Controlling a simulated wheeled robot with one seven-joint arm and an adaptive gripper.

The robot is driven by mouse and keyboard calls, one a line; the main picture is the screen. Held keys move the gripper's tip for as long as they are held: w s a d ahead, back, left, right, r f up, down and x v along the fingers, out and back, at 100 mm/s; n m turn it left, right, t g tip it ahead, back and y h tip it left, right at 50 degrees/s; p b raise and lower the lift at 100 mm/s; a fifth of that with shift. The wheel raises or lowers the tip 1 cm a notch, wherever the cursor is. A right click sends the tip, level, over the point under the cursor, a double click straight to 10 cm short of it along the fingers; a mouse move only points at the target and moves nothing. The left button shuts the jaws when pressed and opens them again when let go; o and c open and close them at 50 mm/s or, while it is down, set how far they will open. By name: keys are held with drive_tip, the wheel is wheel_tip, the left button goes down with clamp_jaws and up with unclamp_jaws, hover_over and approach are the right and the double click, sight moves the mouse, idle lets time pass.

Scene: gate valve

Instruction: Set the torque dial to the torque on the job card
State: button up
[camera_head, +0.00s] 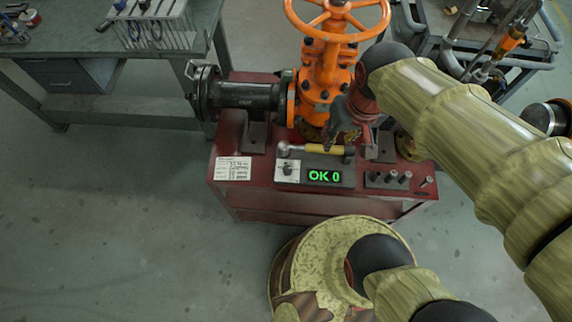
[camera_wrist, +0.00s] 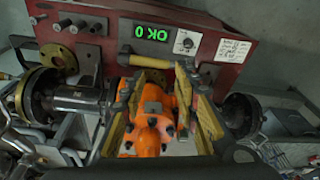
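A white job card (camera_head: 232,168) is fixed to the left of the red stand's top; its writing is too small to read. The torque dial (camera_head: 288,170) is a small dark knob on a white plate, beside a green display (camera_head: 324,176) reading "OK 0". In the wrist view the dial (camera_wrist: 186,42) sits between the display (camera_wrist: 145,33) and the card (camera_wrist: 234,49); its setting is unreadable. A yellow-handled tool (camera_head: 318,148) lies behind the dial. My gripper (camera_wrist: 160,78) is open, its fingers apart and above the tool and valve, away from the dial.
An orange gate valve (camera_head: 326,75) with a handwheel and black pipe (camera_head: 250,95) stands on the red stand (camera_head: 222,187). Several dark sockets (camera_head: 388,178) stand right of the display. A workbench (camera_head: 90,45) is at left and a cart at right.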

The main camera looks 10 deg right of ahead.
drive_tip(key=w+a+f+m+g+y, duration=0.1)
drive_tip(key=w+a+f+m+g, duration=0.2)
drive_tip(key=f, duration=0.7)
drive_tip(key=w+a+f+m+g+y, duration=0.2)
drive_tip(key=f+m, duration=0.1)
drive_tip(key=f, duration=0.7)
drive_tip(key=m, duration=0.6)
approach(288, 168)
drive_tip(key=f, duration=0.1)
drive_tip(key=shift+t+y, duration=0.3)
drive_tip(key=shift+y, duration=0.1)
drive_tip(key=b+x, duration=0.1)
drive_tip(key=x, duration=0.1)
drive_tip(key=b+x, duration=0.1)
drive_tip(key=x, duration=0.2)
drive_tip(key=b+x, duration=0.2)
drive_tip(key=x, duration=0.1)
drive_tip(key=shift+s+d+r, duration=0.1)
drive_tip(key=shift+s+d, duration=0.1)
drive_tip(key=shift+s, duration=0.15)
drive_tip(key=shift+c, duration=0.4)
clamp_jaws()
